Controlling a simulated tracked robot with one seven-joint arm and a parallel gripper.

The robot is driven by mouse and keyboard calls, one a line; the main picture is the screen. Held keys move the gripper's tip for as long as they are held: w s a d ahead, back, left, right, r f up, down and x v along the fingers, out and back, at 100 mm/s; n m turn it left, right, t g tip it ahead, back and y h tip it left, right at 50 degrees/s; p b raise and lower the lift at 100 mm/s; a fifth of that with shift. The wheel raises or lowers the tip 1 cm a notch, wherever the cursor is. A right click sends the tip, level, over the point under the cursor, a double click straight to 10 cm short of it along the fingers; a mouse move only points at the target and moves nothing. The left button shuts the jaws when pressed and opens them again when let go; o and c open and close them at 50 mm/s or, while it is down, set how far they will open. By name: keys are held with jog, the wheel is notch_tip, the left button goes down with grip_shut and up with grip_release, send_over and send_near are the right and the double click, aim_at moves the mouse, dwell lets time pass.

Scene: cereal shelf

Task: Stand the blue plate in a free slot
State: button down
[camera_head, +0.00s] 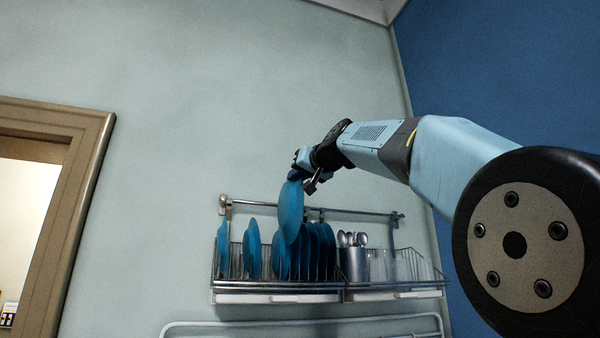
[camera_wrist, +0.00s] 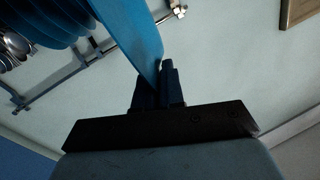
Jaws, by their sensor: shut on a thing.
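A blue plate (camera_head: 291,210) hangs from my gripper (camera_head: 305,178) above the wire dish rack (camera_head: 335,291) on the wall. My gripper is shut on the plate's upper edge. In the wrist view the held plate (camera_wrist: 132,35) runs up from between the fingers of my gripper (camera_wrist: 158,88). Its lower part overlaps the rack's plates in the head view, and I cannot tell whether it is between the wires. Several other blue plates stand in the rack, one to the left (camera_head: 253,249) and a group to the right (camera_head: 321,247). A gap shows left of the held plate.
A metal cup with spoons (camera_head: 353,262) and several clear glasses (camera_head: 403,266) stand in the rack's right part. A rail (camera_head: 345,212) runs behind the rack. A white bar (camera_head: 300,322) is below. The wall above is clear.

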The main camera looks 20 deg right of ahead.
jog(key=d+x, duration=0.2)
jog(key=x, duration=0.8)
jog(key=w+d+f+x, duration=0.1)
jog(key=d+x, duration=0.1)
jog(key=x, duration=0.8)
jog(key=shift+d+f, duration=0.25)
dwell(0.6)
jog(key=shift+f, duration=0.1)
dwell(0.4)
jog(key=shift+f, duration=0.95)
jog(key=shift+f, duration=0.1)
jog(key=shift+s, duration=0.15)
